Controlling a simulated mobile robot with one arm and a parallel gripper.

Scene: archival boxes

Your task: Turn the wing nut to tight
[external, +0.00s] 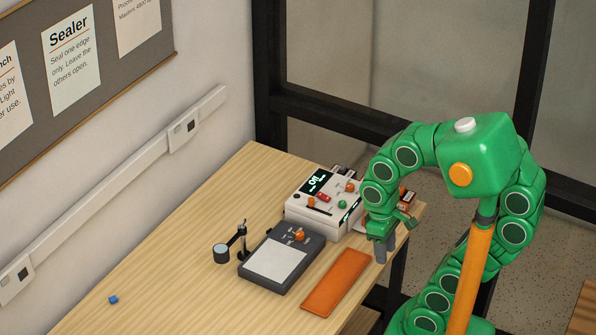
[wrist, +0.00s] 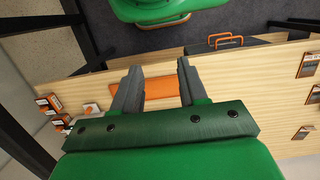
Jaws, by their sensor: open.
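No wing nut can be made out for certain. In the external view, a dark grey flat device with a pale panel (external: 277,262) has a small orange knob (external: 299,235) at its back edge. Behind it stands a white box-shaped device (external: 300,224) with a lit display and small red, orange and green controls. These parts are too small to tell which, if any, is the wing nut. My gripper (external: 381,252) points down at the table's right side, to the right of both devices. In the wrist view, my gripper (wrist: 158,68) is open, with nothing held between its fingers.
An orange strip (external: 336,282) lies in front of my gripper and shows between the fingers in the wrist view (wrist: 160,87). A black stand with a round head (external: 221,253) is left of the grey device. A small blue cube (external: 113,299) lies far left. The table's left half is mostly clear.

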